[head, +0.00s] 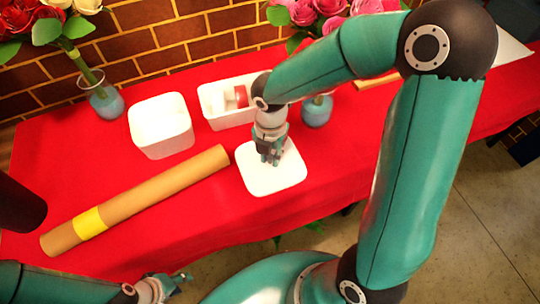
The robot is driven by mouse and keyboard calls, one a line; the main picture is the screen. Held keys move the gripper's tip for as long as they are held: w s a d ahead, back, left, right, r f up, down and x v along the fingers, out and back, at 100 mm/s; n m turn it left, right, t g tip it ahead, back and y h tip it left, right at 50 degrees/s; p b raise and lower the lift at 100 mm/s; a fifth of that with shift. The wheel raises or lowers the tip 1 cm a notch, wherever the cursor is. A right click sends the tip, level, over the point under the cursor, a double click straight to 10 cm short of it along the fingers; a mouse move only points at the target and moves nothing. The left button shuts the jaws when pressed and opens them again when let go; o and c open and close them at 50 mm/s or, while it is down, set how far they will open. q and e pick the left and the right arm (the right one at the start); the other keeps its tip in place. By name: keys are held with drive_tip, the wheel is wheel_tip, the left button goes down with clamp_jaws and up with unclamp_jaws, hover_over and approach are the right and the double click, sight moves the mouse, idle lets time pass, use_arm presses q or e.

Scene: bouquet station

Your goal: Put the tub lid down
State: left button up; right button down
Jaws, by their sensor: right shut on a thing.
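The tub lid (270,181) is a white, flat, rounded square at the front middle of the red table. My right gripper (270,158) points down over the lid's back half and is shut on it. The fingertips hide the part they grip. I cannot tell whether the lid touches the cloth or is just above it. My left gripper (179,281) is low at the bottom, in front of the table edge and away from the lid. Its fingers are too small to tell whether they are open.
A white tub (162,135) stands behind left of the lid. An open white box (212,111) with red and white items is behind it. A cardboard tube (150,195) with a yellow band lies left. Flower vases (103,101) (317,112) stand at the back. Red cloth (215,215) is bare in front.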

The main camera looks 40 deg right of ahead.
sight(271, 156)
drive_tip(key=shift+f, duration=0.15)
drive_tip(key=c, duration=1)
unclamp_jaws()
drive_tip(key=shift+c, duration=0.2)
wheel_tip(271, 156, up, 12)
drive_tip(key=p, duration=0.2)
drive_tip(key=shift+s, duration=0.1)
